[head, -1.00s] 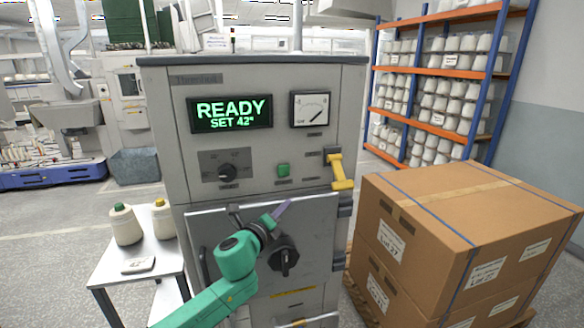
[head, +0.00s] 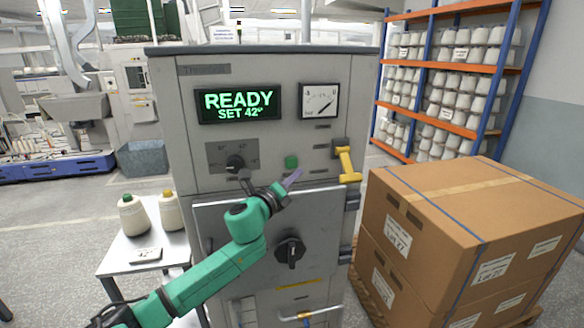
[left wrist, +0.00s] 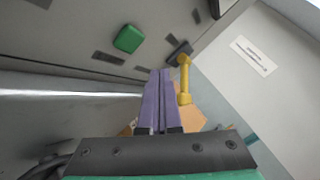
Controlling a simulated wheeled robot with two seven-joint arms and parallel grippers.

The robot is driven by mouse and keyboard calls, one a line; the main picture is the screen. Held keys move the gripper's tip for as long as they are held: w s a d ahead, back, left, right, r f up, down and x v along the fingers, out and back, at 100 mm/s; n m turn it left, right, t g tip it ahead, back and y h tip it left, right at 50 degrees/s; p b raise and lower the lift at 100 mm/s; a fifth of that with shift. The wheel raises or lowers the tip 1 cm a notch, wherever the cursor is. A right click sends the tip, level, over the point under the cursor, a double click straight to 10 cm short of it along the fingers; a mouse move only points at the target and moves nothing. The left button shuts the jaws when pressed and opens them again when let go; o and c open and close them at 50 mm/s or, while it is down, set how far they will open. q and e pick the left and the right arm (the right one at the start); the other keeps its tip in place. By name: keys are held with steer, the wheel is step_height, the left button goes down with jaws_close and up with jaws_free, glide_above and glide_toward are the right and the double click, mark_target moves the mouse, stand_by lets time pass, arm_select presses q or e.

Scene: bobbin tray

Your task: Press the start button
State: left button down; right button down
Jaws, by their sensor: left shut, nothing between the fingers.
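The green start button (head: 291,162) is a small square on the grey machine's front panel, below the gauge. It also shows in the left wrist view (left wrist: 128,39), up and left of the fingertips. My left gripper (head: 293,178) has purple fingers. They are shut and empty, just below the button and apart from it. In the left wrist view the closed fingers (left wrist: 159,75) point toward the panel between the button and the yellow lever. The display (head: 236,104) reads READY SET 42°. My right gripper is not in view.
A yellow lever (head: 347,165) sticks out right of the button. A black rotary knob (head: 235,163) is left of it. A door with a black handle (head: 291,252) is below. Strapped cartons (head: 470,220) stand at right. A small table (head: 125,262) with yarn cones stands at left.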

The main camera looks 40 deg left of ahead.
mark_target(291, 169)
arm_select(q)
steer(key=shift+w+a+b, duration=0.15)
steer(key=shift+w+a, duration=0.4)
steer(key=shift+a, duration=0.3)
steer(key=shift+w+a+b, duration=0.15)
steer(key=shift+w+a, duration=0.4)
steer(key=shift+a, duration=0.3)
stand_by(0.6)
steer(key=shift+w+a, duration=0.25)
steer(key=shift+a, duration=0.05)
steer(key=shift+w+a, duration=0.25)
steer(key=shift+a, duration=0.15)
stand_by(0.8)
steer(key=shift+d, duration=0.1)
steer(key=shift+s+d, duration=0.5)
steer(key=shift+d, duration=0.05)
